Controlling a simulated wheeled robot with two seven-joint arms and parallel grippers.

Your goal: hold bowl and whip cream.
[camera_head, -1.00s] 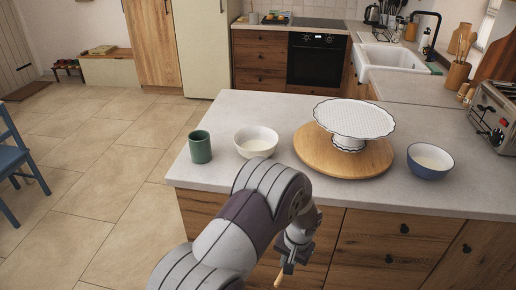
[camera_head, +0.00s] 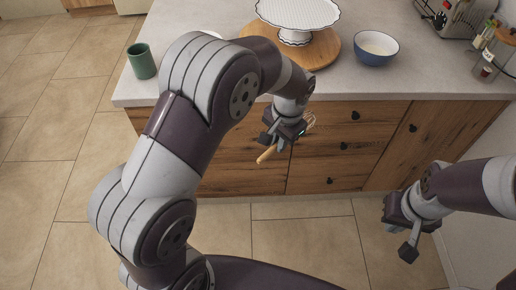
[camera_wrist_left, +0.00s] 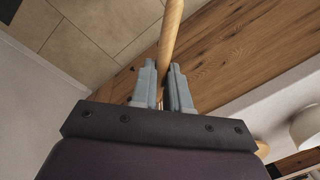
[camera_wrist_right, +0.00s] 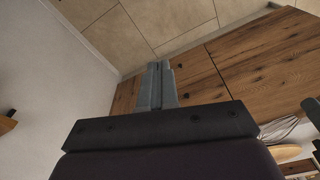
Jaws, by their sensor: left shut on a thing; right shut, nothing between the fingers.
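A blue bowl (camera_head: 376,52) with pale cream inside stands on the counter at the right. A white bowl (camera_head: 211,34) is mostly hidden behind my left arm. My left gripper (camera_head: 284,130) is in front of the counter drawers, below the worktop, shut on a whisk. The whisk's wooden handle (camera_head: 267,154) points down, and its wire loops (camera_head: 309,122) show behind the gripper. The handle also shows between the fingers in the left wrist view (camera_wrist_left: 171,32). My right gripper (camera_head: 408,240) is low at the right, away from the counter, shut and empty.
A white cake stand (camera_head: 298,14) stands on a round wooden board (camera_head: 325,48) left of the blue bowl. A green mug (camera_head: 141,61) is near the counter's left edge. A toaster (camera_head: 452,14) and jars (camera_head: 489,68) are at the right. The floor in front is clear.

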